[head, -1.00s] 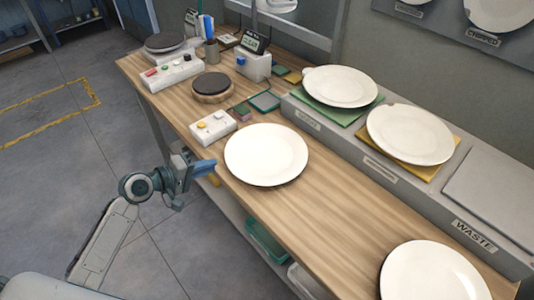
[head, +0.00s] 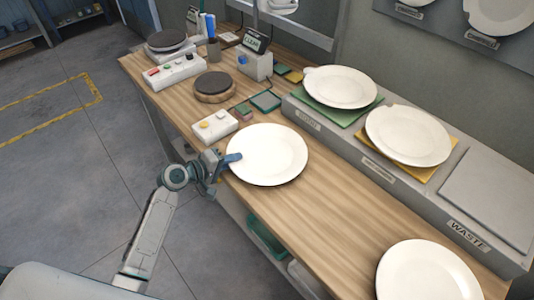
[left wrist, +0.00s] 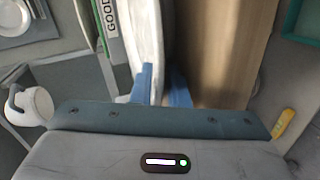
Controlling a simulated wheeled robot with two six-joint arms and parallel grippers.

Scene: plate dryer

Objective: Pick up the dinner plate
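A white round plate (head: 270,153) lies flat on the wooden worktop in the middle of the head view. My left gripper (head: 233,158) is at this plate's left rim. In the left wrist view the plate (left wrist: 148,35) shows nearly edge-on, reaching in toward the blue fingers (left wrist: 160,88). Another white plate (head: 428,278) lies at the front right of the worktop. My right gripper is not in view.
A white button box (head: 214,126) stands close behind the gripper. A grey waste panel (head: 490,200) is at right. Worktop between the plates is clear.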

